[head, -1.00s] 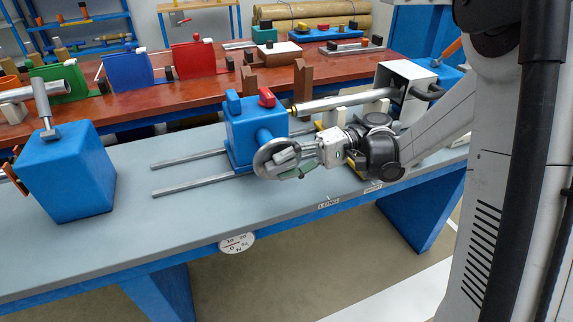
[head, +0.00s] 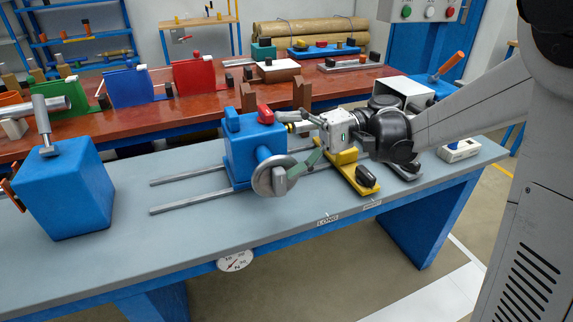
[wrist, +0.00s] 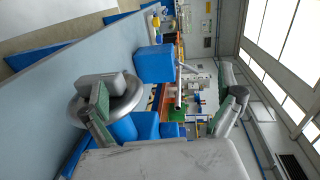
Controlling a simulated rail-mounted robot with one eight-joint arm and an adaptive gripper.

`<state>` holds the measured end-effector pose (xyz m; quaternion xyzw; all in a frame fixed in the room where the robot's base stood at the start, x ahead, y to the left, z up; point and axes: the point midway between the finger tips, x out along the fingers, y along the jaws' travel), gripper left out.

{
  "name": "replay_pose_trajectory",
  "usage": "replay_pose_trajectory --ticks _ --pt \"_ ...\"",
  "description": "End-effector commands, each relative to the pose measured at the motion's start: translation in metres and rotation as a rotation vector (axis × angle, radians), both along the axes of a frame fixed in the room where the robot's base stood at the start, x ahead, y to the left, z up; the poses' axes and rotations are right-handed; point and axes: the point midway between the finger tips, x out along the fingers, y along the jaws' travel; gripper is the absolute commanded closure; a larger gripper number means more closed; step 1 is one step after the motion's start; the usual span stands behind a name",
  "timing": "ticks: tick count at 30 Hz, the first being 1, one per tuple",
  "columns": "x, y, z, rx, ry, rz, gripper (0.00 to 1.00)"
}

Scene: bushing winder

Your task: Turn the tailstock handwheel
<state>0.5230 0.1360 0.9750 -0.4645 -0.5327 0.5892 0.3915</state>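The tailstock (head: 240,160) is a blue block on two rails, with a red lever (head: 265,114) on top. Its grey round handwheel (head: 264,180) faces the front right and has a grey block-shaped grip (head: 279,181). The handwheel also shows at the left of the wrist view (wrist: 78,112), with its grip (wrist: 122,84). My gripper (head: 290,145) is open and empty, its fingers spread wide. One finger overlaps the wheel's edge near the grip; I cannot tell whether it touches. The other finger is well away, above the wheel and beside the tailstock's top.
A yellow-based fixture (head: 352,178) with a black knob lies under my wrist. A blue block with a grey lever (head: 67,190) stands at the bench's left. The grey bench (head: 190,235) is clear in front of the rails. A red table (head: 190,112) with other stations runs behind.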

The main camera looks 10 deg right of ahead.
Motion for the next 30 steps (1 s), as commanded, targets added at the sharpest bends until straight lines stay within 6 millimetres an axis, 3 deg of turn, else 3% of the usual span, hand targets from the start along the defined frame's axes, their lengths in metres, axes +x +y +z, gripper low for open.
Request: replay_pose_trajectory --ticks 3,20,23,24,25,30 --pt "-0.002 0.003 0.011 0.008 -0.001 0.006 0.21" --pt "-0.002 0.003 0.022 0.006 -0.001 0.006 0.21" --pt "-0.002 0.003 0.029 0.005 0.000 0.006 0.29" --pt "-0.002 0.003 0.031 0.005 0.000 0.006 0.51" --pt "-0.001 0.003 0.033 0.004 0.000 0.005 0.60" --pt "-0.001 0.002 0.042 0.003 0.000 0.003 0.60"
